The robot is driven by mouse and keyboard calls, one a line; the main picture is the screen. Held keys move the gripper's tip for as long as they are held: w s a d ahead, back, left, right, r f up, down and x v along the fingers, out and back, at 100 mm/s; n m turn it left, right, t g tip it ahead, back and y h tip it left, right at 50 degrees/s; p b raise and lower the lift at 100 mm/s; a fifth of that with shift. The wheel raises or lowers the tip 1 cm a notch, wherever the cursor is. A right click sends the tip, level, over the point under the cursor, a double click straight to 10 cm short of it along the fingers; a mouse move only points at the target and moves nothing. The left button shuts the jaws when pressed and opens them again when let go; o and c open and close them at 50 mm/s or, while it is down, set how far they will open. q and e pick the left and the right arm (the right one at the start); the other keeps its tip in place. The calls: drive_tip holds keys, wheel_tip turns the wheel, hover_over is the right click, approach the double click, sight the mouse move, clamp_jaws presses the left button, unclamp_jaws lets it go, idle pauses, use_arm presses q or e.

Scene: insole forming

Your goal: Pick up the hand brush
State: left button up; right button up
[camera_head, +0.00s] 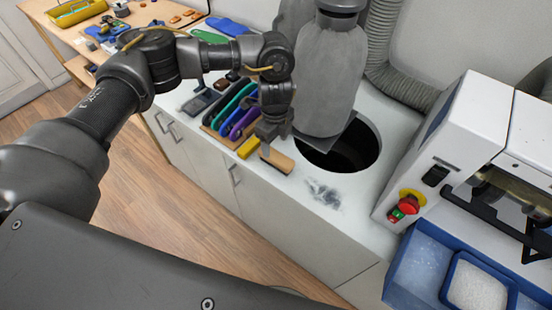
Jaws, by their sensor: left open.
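The hand brush (280,161) looks like a tan wooden bar with a dark lower edge. It lies on the white counter left of the round dark opening. My left gripper (265,150) points down at the brush's left end, its jaws open. The fingertips are very close to the brush; I cannot tell whether they touch it. The gripper hides part of that end. My right gripper is out of view.
A yellow block (248,148) and a rack of colored insoles (235,110) sit close left of the gripper. A grey bag (328,80) hangs over the round opening (350,150). Dark dust (322,194) lies in front. A white machine (450,130) stands right.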

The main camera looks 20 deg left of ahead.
sight(276, 155)
use_arm(q)
wheel_tip(276, 155, down, 2)
drive_tip(key=shift+d+f, duration=0.1)
drive_tip(key=shift+f, duration=0.25)
wheel_tip(276, 155, down, 4)
drive_tip(key=shift+r+p, duration=0.25)
drive_tip(key=shift+p, duration=0.5)
drive_tip(key=shift+f, duration=0.5)
drive_tip(key=c, duration=1.1)
drive_tip(key=shift+w+r, duration=0.1)
